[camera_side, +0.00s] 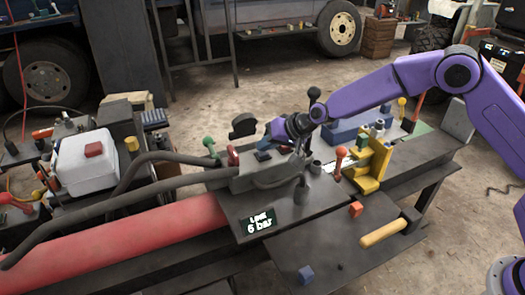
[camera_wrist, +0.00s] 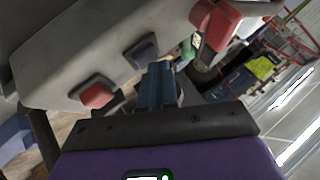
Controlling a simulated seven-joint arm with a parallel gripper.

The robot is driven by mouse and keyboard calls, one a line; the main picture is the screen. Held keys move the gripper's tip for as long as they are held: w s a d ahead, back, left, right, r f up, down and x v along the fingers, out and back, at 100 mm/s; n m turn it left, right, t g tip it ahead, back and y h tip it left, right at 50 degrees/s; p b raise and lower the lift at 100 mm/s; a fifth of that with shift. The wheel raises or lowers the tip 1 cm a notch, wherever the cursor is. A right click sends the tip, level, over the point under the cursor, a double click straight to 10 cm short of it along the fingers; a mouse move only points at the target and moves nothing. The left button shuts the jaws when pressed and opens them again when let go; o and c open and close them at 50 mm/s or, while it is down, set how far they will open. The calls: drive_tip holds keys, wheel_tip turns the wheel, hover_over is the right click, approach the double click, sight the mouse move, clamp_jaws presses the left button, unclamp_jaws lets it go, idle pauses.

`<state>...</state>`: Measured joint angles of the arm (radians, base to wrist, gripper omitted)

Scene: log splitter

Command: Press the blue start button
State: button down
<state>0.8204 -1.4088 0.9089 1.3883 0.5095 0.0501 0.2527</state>
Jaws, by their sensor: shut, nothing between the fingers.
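The blue start button (camera_wrist: 143,48) is a dark blue square in a dark frame on the grey control housing (camera_wrist: 60,50). It also shows on top of the housing in the side view (camera_side: 263,156), small and partly unclear. My gripper (camera_wrist: 156,68) has its blue-grey fingers together with nothing between them. In the wrist view its tips lie just below and beside the blue button. In the side view my gripper (camera_side: 267,144) points down at the button from close above. I cannot tell whether the tips touch it.
A red button (camera_wrist: 97,95) sits on the same housing face. A red lever or handle (camera_wrist: 215,22) stands close by at the upper right. A pressure display (camera_side: 258,221) reads 6 bar.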

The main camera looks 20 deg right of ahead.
sight(266, 154)
drive_tip(key=shift+r, duration=0.85)
drive_tip(key=shift+r, duration=2.5)
